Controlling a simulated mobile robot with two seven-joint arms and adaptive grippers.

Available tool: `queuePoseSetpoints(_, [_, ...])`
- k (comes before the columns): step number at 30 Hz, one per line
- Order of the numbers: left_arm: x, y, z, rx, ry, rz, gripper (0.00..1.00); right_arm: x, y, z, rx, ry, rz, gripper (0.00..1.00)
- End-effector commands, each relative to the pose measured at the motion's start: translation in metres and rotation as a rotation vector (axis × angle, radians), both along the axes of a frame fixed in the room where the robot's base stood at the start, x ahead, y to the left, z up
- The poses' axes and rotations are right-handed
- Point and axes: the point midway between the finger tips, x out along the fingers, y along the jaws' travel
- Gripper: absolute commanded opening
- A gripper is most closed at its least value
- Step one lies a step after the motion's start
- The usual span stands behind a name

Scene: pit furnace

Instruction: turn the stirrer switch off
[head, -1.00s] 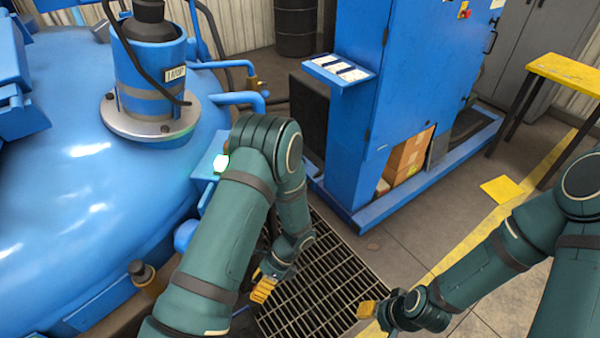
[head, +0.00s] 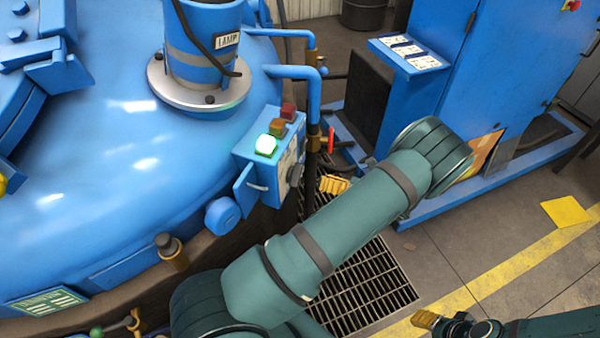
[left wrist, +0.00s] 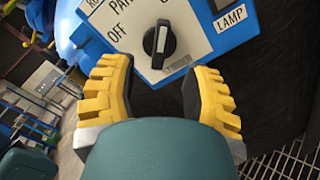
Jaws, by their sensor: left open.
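The switch is a black rotary knob (left wrist: 159,44) with a white stripe, on a white plate marked OFF to its left; other lettering is cut off. In the head view its dark round shape (head: 295,174) shows on the right face of the blue control box (head: 262,186). My left gripper (head: 333,185) is beside that box, mostly hidden by my arm. In the left wrist view the left gripper's yellow fingers (left wrist: 156,97) are open and empty, with the knob ahead, between and beyond the tips. My right gripper (head: 425,319) is low in the head view, partly cut off.
The box top has a lit green lamp (head: 266,145) and brown and red buttons. A blue pipe (head: 290,72) and a red-handled valve (head: 331,141) stand close by. A blue furnace (head: 110,140) fills the left. A floor grate (head: 375,290) lies below; a blue cabinet stands behind.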

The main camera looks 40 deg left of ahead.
Motion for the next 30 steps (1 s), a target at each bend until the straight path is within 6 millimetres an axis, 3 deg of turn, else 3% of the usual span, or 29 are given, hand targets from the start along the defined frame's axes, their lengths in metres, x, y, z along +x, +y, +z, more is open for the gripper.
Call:
queuePoseSetpoints(6, [-0.014, 0.041, 0.0, 0.0, 0.001, 0.003, 0.48, 0.0, 0.0, -0.001, 0.0, 0.0, 0.0, 0.47])
queuePoseSetpoints(12, [-0.023, 0.066, -0.001, -0.002, 0.0, 0.001, 0.48, 0.0, 0.0, -0.002, 0.0, 0.001, 0.0, 0.47])
queuePoseSetpoints(26, [-0.026, 0.077, -0.001, -0.001, 0.0, 0.0, 0.48, -0.001, 0.0, -0.002, 0.0, 0.002, 0.001, 0.47])
queuePoseSetpoints(29, [-0.026, 0.077, -0.001, -0.001, 0.0, 0.0, 0.19, -0.001, 0.0, -0.002, 0.0, 0.002, 0.001, 0.47])
queuePoseSetpoints(30, [-0.026, 0.077, -0.001, -0.001, 0.0, 0.0, 0.05, -0.001, 0.0, -0.002, 0.0, 0.002, 0.001, 0.47])
